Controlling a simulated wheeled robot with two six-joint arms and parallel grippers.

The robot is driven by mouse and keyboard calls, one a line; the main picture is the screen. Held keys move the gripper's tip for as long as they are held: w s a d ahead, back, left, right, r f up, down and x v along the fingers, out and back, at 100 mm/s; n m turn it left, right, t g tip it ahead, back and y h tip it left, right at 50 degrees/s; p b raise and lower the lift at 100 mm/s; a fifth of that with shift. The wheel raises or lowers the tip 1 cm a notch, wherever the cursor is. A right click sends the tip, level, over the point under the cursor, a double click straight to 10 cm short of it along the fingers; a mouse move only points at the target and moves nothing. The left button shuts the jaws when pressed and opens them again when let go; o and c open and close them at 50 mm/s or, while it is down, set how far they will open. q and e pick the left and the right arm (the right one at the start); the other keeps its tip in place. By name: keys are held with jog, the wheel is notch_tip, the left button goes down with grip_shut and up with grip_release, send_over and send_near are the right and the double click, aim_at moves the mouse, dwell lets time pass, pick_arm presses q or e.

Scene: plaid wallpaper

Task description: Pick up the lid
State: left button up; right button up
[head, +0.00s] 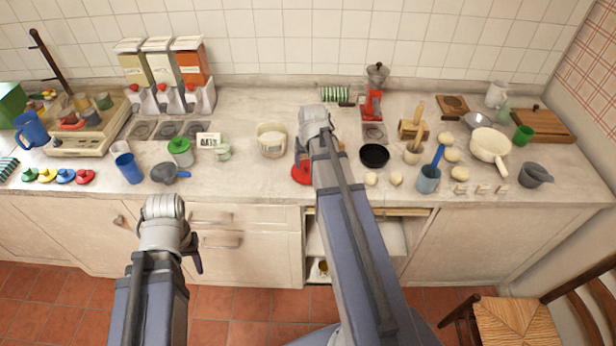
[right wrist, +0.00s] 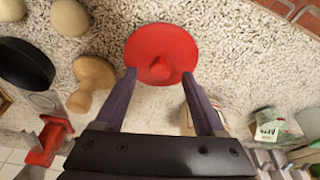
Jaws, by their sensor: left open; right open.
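A round red lid (right wrist: 161,54) with a knob in its middle lies flat on the speckled counter. In the head view the lid (head: 301,174) is near the counter's front edge, partly hidden by my right arm. My right gripper (right wrist: 159,75) is open and empty, its two fingertips on either side of the lid's near part, with the knob between them. I cannot tell whether they touch the lid. In the head view the right gripper (head: 303,152) is mostly hidden by its own arm. My left gripper (head: 194,262) is open and empty in front of the drawers, below the counter top.
A white container (head: 271,141) stands left of the right gripper, and a black pan (head: 374,156) lies to its right. A red grinder (head: 373,100) is behind. Eggs or round pale items (head: 396,179) lie right of the pan. The counter between the grey ladle-like pan (head: 165,173) and the lid is fairly clear.

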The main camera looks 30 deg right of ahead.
jog(key=shift+b+x, duration=0.5)
jog(key=shift+x, duration=0.5)
jog(key=shift+r, duration=0.1)
jog(key=shift+c, duration=0.3)
grip_shut()
